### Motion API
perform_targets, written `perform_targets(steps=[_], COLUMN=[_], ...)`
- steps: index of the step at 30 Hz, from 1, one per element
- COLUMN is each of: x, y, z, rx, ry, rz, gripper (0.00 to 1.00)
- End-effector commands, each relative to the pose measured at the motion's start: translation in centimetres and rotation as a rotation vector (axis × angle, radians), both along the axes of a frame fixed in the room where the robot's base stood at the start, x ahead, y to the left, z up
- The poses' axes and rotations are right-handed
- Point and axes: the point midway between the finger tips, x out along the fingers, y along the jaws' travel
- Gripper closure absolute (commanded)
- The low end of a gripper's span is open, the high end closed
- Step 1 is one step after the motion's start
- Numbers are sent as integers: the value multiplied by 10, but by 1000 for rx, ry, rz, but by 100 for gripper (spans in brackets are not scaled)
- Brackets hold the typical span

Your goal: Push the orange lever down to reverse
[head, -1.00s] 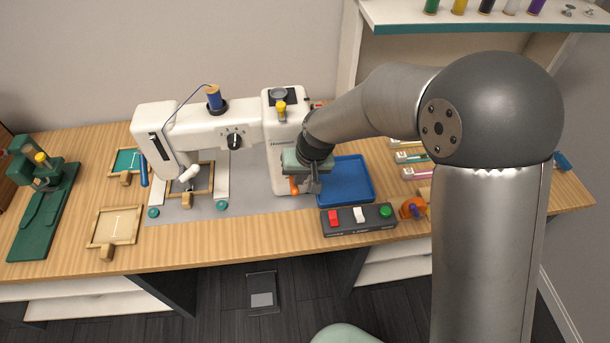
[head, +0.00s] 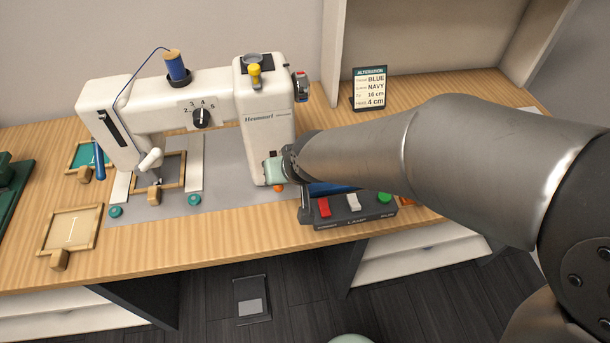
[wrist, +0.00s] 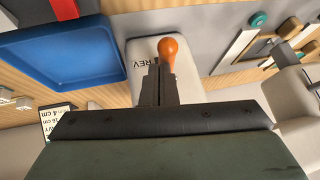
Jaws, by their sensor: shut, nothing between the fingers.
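The orange lever (wrist: 170,52) is on the front of the white sewing machine column (wrist: 138,50), beside letters that read REV. In the head view only a bit of its orange end (head: 278,188) shows below my gripper's green body. In the wrist view my gripper (wrist: 160,72) is shut and empty, its fingertips right at the lever's knob and partly in front of it. I cannot tell whether they touch. The head view hides the fingers and most of the lever behind my wrist.
A blue tray (wrist: 70,50) lies close to the column. A switch box (head: 350,210) with red, white and green buttons stands at the table's front, below my arm. An embroidery hoop (head: 172,172) sits under the machine's needle. An alteration card (head: 369,88) stands behind.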

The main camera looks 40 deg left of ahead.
Motion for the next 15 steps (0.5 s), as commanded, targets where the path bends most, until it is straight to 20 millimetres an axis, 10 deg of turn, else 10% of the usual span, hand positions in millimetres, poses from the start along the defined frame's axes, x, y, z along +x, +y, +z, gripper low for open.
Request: perform_targets(steps=[15], x=[-5], y=[0], z=[-3], rx=[-1], ry=[2], rz=[7], gripper=[100])
